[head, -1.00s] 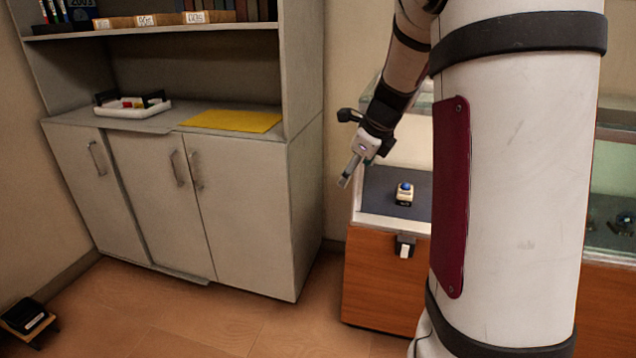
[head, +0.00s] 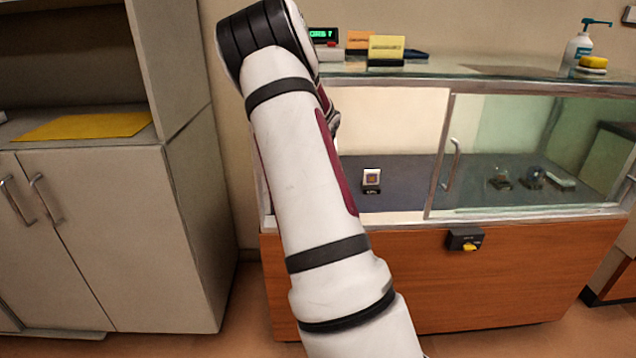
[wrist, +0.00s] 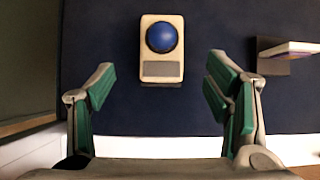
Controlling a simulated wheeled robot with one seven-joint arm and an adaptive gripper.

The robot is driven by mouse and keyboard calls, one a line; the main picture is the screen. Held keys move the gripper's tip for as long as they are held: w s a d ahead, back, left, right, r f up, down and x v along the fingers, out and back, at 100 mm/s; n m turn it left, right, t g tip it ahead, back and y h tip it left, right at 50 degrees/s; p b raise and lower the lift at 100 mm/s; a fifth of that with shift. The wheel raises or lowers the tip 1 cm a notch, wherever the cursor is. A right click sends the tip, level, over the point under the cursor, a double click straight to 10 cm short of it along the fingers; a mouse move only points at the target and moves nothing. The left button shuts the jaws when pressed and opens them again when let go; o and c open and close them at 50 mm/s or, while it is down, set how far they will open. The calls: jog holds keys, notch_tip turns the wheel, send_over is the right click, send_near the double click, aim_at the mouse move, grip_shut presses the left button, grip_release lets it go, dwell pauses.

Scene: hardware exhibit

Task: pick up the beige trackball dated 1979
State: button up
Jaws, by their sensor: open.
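The beige trackball (wrist: 161,68) with a blue ball shows in the wrist view, at the top middle on a dark blue surface. Its ball end points away from my gripper, and a grey-brown panel lies on the near end. No date is readable. My gripper (wrist: 160,72) is open, with green-padded fingers to the left and right of the trackball in the picture. The fingers appear apart from it and hold nothing. In the head view my arm hides the gripper and the trackball.
A small framed exhibit (head: 371,178) stands in the display case, right of the trackball; it also shows in the wrist view (wrist: 288,50). A glass panel with a handle (head: 452,165) covers the case's right part. Several small exhibits sit behind it. A grey cabinet (head: 110,230) stands left.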

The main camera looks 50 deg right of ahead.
jog(key=shift+w+d+f, duration=0.3)
jog(key=shift+d+f, duration=0.25)
jog(key=b+x, duration=0.3)
jog(key=x, duration=0.3)
jog(key=shift+d+f, duration=0.1)
jog(key=shift+f, duration=0.15)
jog(key=c, duration=1.4)
